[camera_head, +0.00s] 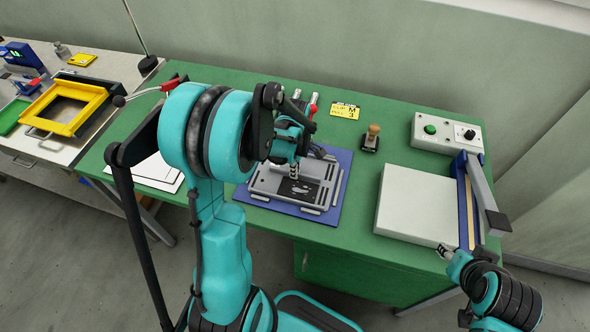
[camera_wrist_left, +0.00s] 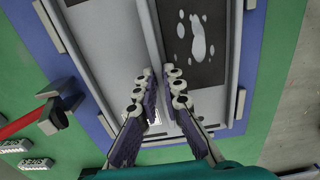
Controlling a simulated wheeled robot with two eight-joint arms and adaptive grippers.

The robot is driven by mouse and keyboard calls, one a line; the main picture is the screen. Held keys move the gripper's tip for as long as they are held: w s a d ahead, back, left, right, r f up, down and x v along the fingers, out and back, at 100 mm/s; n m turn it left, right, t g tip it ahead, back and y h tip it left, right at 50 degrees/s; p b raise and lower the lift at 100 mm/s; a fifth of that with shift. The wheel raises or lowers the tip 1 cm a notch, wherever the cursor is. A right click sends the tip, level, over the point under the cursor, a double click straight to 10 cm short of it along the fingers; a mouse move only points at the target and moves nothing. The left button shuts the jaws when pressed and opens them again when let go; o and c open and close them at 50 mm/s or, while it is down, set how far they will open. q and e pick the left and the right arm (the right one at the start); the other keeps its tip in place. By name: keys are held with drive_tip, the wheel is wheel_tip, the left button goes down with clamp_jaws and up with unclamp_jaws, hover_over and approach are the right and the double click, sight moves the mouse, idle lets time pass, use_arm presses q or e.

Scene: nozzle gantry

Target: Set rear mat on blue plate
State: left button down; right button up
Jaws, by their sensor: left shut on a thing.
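A grey framed mat (camera_head: 265,183) lies over the blue plate (camera_head: 326,214) on the green table. It has a black panel with a pale footprint-like mark, which also shows in the left wrist view (camera_wrist_left: 184,53). Blue shows around the mat; I cannot tell if it rests flat or hovers slightly. My left gripper (camera_head: 293,172) points down at the middle of the mat. In the left wrist view its fingers (camera_wrist_left: 166,80) are shut on a thin grey rib beside the black panel. My right gripper (camera_head: 447,252) is by the table's front right edge, its jaws too small to read.
A wooden-handled stamp (camera_head: 371,138) and a yellow card (camera_head: 345,111) are at the back. White sheets (camera_head: 155,172) lie left. A yellow frame (camera_head: 72,105) is on the side bench.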

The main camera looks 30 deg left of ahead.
use_arm(q)
drive_tip(key=c, duration=1.6)
unclamp_jaws()
drive_tip(key=shift+c, duration=0.2)
drive_tip(key=shift+r+p, duration=0.2)
drive_tip(key=shift+p, duration=0.1)
wheel_tip(320, 180, up, 11)
drive_tip(key=p, duration=0.3)
drive_tip(key=s+d+r+m+t, duration=0.7)
drive_tip(key=s+d+m, duration=0.3)
drive_tip(key=m, duration=1)
drive_tip(key=shift+s+d+r+m, duration=0.3)
drive_tip(key=shift+s+m, duration=0.1)
drive_tip(key=shift+s, duration=0.15)
drive_tip(key=shift+f, duration=0.15)
